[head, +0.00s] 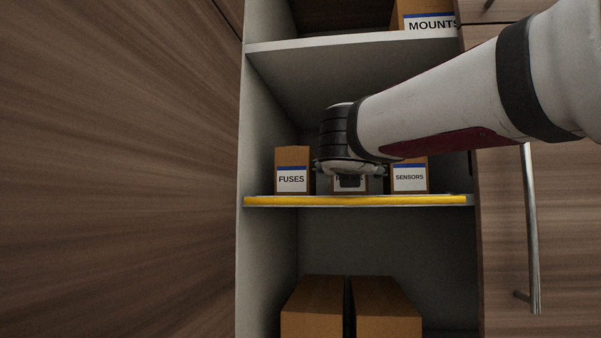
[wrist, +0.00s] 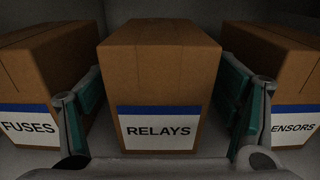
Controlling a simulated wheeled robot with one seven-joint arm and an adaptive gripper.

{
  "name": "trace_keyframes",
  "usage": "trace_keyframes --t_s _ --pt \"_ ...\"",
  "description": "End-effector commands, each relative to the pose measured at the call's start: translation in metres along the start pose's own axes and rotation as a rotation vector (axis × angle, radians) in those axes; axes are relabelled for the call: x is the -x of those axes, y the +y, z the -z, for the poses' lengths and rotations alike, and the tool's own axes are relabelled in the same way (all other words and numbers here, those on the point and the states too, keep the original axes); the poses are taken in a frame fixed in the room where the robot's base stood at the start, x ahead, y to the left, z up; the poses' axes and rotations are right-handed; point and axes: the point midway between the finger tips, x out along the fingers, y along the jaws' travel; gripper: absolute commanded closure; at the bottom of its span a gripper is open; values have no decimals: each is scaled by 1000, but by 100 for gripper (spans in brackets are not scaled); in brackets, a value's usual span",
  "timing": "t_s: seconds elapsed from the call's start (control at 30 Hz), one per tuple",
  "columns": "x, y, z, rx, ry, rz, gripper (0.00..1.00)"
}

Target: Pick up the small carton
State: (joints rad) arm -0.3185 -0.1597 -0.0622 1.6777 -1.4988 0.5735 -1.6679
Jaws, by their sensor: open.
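Three small cartons stand in a row on the middle shelf. In the wrist view the carton labelled RELAYS (wrist: 160,80) is in the centre, upright, between the two fingers of my open gripper (wrist: 160,115). The carton labelled FUSES (wrist: 40,75) is to its left and the one labelled SENSORS (wrist: 285,75) to its right. In the head view my gripper (head: 350,181) is in front of the middle carton and hides most of it. The FUSES carton (head: 292,170) and SENSORS carton (head: 409,180) show on either side. I cannot tell whether the fingers touch any carton.
The shelf (head: 355,201) has a yellow front edge. An upper shelf (head: 350,40) holds a carton labelled MOUNTS (head: 428,15). Two larger brown boxes (head: 313,310) (head: 385,310) stand below. A wooden panel (head: 120,170) is on the left, and a door with a metal handle (head: 532,230) on the right.

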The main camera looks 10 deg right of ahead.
Motion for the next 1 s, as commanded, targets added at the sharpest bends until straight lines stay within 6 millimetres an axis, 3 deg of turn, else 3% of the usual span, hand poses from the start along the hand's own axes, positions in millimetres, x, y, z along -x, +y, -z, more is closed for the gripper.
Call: trace_keyframes --t_s 0.13,0.37,0.63,1.0 --pt "-12 0 0 0 0 -1 18" --pt "-13 0 0 0 0 -1 18" --pt "-12 0 0 0 0 -1 79" --pt "-12 0 -4 -1 -1 0 79"
